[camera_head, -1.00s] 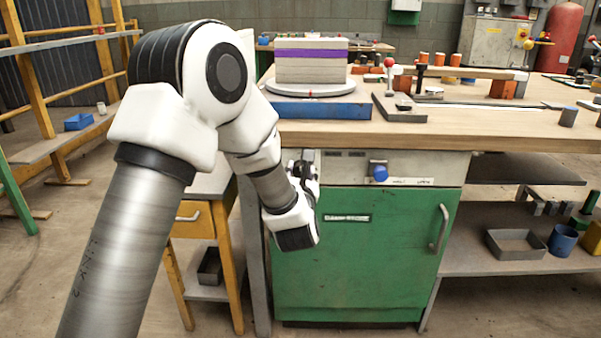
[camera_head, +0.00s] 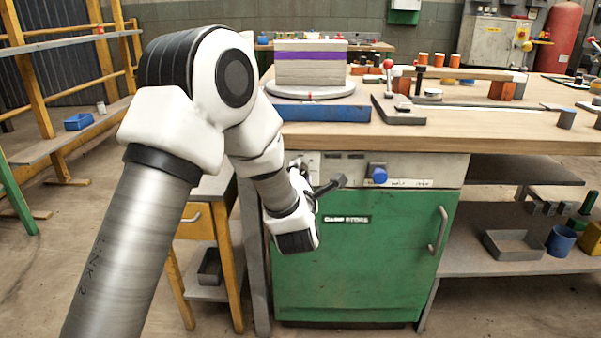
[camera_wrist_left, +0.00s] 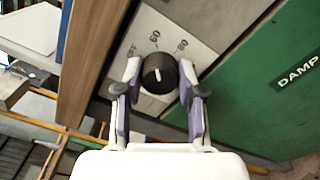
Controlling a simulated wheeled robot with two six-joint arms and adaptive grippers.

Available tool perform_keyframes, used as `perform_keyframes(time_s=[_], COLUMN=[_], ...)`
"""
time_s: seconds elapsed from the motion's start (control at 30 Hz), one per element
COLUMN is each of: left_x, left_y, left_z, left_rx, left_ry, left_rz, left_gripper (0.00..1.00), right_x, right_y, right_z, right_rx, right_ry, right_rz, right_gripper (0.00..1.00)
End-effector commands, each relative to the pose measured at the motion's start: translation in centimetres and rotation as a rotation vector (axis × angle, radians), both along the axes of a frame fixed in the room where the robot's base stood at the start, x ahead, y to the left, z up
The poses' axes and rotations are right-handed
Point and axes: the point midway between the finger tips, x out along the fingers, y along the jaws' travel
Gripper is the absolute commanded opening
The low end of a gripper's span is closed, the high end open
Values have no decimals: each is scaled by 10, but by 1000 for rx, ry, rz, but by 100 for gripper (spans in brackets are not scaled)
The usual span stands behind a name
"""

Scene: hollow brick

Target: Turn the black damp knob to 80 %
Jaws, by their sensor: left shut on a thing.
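The black damp knob (camera_wrist_left: 158,71) shows in the left wrist view, round with a white pointer line, on a light panel. Printed marks (camera_wrist_left: 154,40) sit around its upper side; they are small and turned, so hard to read. The pointer faces up and slightly left in that view. My left gripper (camera_wrist_left: 159,82) is shut on the knob, one finger on each side. In the head view my left gripper (camera_head: 318,178) is at the left end of the cabinet's top panel (camera_head: 345,165), where the knob is mostly hidden. My right gripper is not in view.
A blue knob (camera_head: 377,173) sits on the same panel to the right. The green cabinet door (camera_head: 365,245) with a handle (camera_head: 440,228) is below. The wooden bench top (camera_head: 450,135) overhangs above, bearing a blue base (camera_head: 320,112) and tools. A yellow-legged table stands at left.

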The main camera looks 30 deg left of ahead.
Motion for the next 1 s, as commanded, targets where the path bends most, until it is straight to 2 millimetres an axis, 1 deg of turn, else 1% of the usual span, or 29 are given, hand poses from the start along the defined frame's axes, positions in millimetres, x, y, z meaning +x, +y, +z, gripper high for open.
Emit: perform_keyframes(time_s=[0.6, 0.8, 1.0], left_x=[0, 0, 0], left_y=[0, 0, 0], left_z=[1, 0, -1], left_rx=[492, 623, 712], left_ry=[305, 384, 438], left_rz=[0, -1, 0], left_gripper=[4, 4, 4], right_x=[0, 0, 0], right_y=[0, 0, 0], right_z=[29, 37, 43], right_rx=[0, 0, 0], right_ry=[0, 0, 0], right_rz=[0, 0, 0], right_gripper=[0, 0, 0])
